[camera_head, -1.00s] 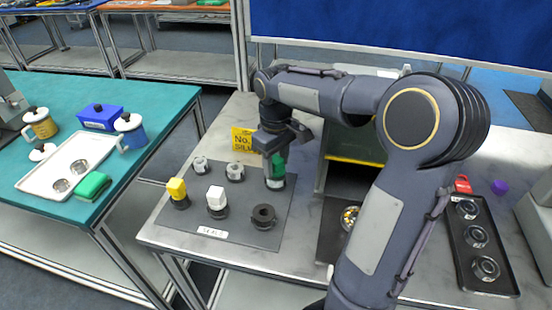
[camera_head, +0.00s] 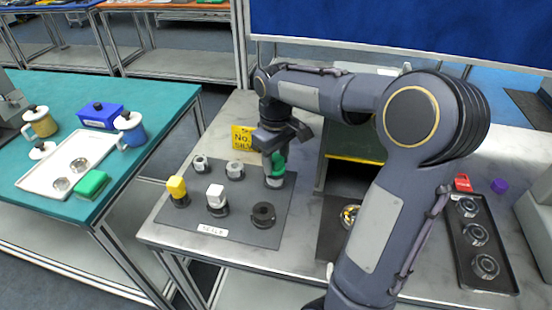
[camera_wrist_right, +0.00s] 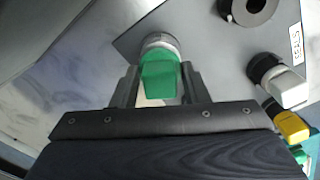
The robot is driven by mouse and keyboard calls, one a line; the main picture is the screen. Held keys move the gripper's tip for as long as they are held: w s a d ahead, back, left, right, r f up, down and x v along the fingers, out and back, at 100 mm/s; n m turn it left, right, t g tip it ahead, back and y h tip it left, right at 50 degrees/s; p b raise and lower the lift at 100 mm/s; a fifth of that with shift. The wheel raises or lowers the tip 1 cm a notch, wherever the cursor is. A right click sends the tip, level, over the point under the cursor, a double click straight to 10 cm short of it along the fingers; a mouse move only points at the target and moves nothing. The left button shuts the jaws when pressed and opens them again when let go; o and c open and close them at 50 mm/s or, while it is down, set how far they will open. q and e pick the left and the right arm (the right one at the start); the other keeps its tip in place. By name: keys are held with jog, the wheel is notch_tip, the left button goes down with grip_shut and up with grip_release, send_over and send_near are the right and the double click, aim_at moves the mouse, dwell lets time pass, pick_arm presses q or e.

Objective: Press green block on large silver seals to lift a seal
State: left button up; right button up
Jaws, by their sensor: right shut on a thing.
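My right gripper (camera_head: 277,160) is shut on the green block (camera_head: 280,158) at the back right of the dark seals mat (camera_head: 238,222). In the right wrist view the green block (camera_wrist_right: 160,78) sits between the two fingers (camera_wrist_right: 158,88). Its far end meets a silver seal (camera_wrist_right: 160,40), which also shows below the block in the head view (camera_head: 274,182). I cannot tell whether that seal touches the mat. Two smaller silver seals (camera_head: 200,163) (camera_head: 235,170) stand to the left. My left gripper is not in view.
A yellow block (camera_head: 177,187) and a white block (camera_head: 215,192) stand on dark seals. An empty dark ring (camera_head: 263,213) lies at the front right. A yellow sign (camera_head: 242,138) stands behind. A tray (camera_head: 478,277) with silver round parts is at right.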

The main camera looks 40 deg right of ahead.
jog(key=shift+f+b, duration=0.4)
jog(key=shift+f, duration=0.3)
dwell(0.4)
jog(key=shift+s+f, duration=0.1)
dwell(1.4)
jog(key=shift+r+p, duration=3.4)
jog(key=shift+r, duration=0.25)
jog(key=shift+f, duration=0.1)
